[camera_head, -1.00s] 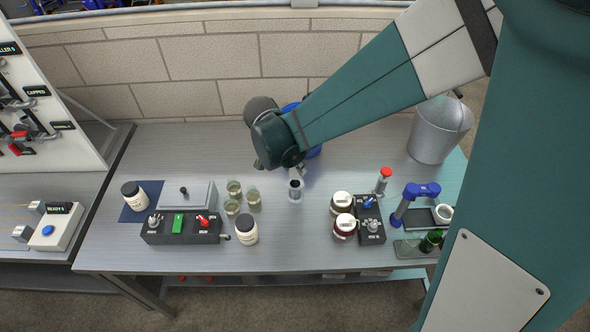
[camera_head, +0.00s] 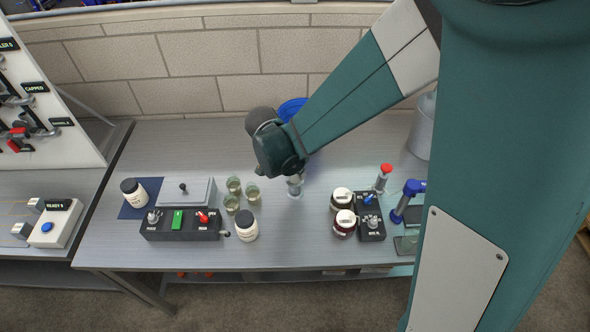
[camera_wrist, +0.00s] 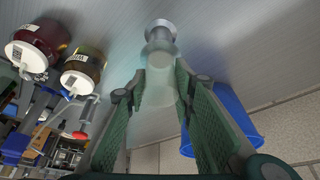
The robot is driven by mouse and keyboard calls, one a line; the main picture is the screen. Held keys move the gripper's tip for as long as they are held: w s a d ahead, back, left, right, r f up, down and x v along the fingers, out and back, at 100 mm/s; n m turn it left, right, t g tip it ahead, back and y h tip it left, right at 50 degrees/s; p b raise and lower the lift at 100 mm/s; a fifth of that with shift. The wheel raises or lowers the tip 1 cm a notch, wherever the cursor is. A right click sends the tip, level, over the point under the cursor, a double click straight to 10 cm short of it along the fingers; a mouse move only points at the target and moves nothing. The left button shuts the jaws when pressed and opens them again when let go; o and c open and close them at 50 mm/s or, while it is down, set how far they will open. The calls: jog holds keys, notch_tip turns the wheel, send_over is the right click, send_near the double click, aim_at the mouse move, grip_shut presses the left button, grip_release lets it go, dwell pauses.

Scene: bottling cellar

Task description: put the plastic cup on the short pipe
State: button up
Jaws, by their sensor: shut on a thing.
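The short pipe (camera_wrist: 160,32), grey metal with a flanged end, stands on the bench in the wrist view. It also shows in the head view (camera_head: 295,190), right of the glasses. My gripper (camera_wrist: 162,84) is shut on the pale, translucent plastic cup (camera_wrist: 158,92), one green finger on each side. In the head view my gripper (camera_head: 289,172) is over the pipe, and the cup is mostly hidden there. The cup's far end overlaps the pipe's near end in the wrist view. I cannot tell whether they touch.
Two dark jars with white lids (camera_head: 342,198) and a black switch box (camera_head: 370,218) stand right of the pipe. Several small glasses (camera_head: 234,186) and a white jar (camera_head: 246,226) stand left. A blue bin (camera_head: 292,108) is behind. Bench around the pipe is clear.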

jog(key=shift+f, duration=0.15)
jog(key=o, duration=0.9)
jog(key=shift+c, duration=0.2)
jog(key=shift+r, duration=0.2)
jog(key=p+v, duration=0.1)
jog(key=v, duration=1.1)
jog(key=shift+d, duration=0.1)
